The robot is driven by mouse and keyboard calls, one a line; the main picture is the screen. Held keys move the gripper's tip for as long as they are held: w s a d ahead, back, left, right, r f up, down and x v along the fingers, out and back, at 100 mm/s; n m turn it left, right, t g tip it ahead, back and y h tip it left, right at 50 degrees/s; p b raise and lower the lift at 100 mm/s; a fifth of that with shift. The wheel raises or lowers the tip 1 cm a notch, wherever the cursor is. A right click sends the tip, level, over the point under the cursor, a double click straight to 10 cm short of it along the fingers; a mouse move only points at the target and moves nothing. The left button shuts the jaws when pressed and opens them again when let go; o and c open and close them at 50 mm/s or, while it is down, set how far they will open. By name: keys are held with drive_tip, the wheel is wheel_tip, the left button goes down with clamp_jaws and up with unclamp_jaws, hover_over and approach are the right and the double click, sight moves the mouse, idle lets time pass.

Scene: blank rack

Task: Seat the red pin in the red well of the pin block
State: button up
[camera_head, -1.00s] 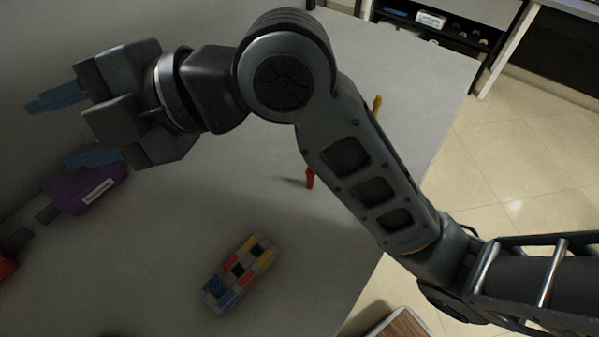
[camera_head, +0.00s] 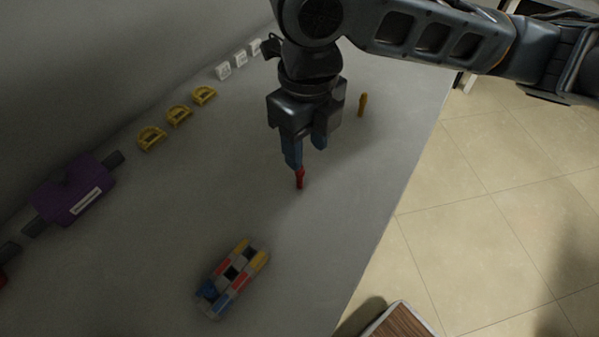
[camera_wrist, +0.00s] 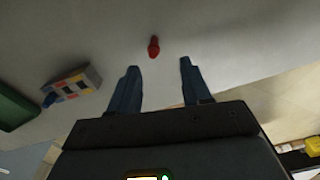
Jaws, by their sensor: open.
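The red pin (camera_head: 299,178) stands upright on the grey table, and in the wrist view the red pin (camera_wrist: 154,47) shows just beyond the fingertips, between their lines. My gripper (camera_head: 306,158) points down at the pin and is open and empty. In the wrist view its two blue fingers (camera_wrist: 158,66) are spread apart. The pin block (camera_head: 236,277) lies nearer the front of the table, with coloured and dark squares on top and a blue piece at its lower left end. It also shows at the left of the wrist view (camera_wrist: 73,88). I cannot tell which square is the red well.
A purple block (camera_head: 75,190), several yellow handles (camera_head: 178,115) and white pieces (camera_head: 223,71) line the wall side. The table between pin and block is clear. Its right edge drops to the floor.

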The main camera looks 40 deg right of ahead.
sight(300, 174)
drive_tip(key=shift+w+a+f+p, duration=0.1)
drive_tip(key=shift+a+f+p, duration=0.1)
drive_tip(key=shift+f, duration=0.9)
drive_tip(key=shift+w+a+f+p, duration=0.1)
drive_tip(key=shift+f+p, duration=0.15)
drive_tip(key=shift+f, duration=0.9)
drive_tip(key=shift+w+a+f+p, duration=0.1)
drive_tip(key=shift+f+p, duration=0.1)
drive_tip(key=shift+f, duration=0.9)
clamp_jaws()
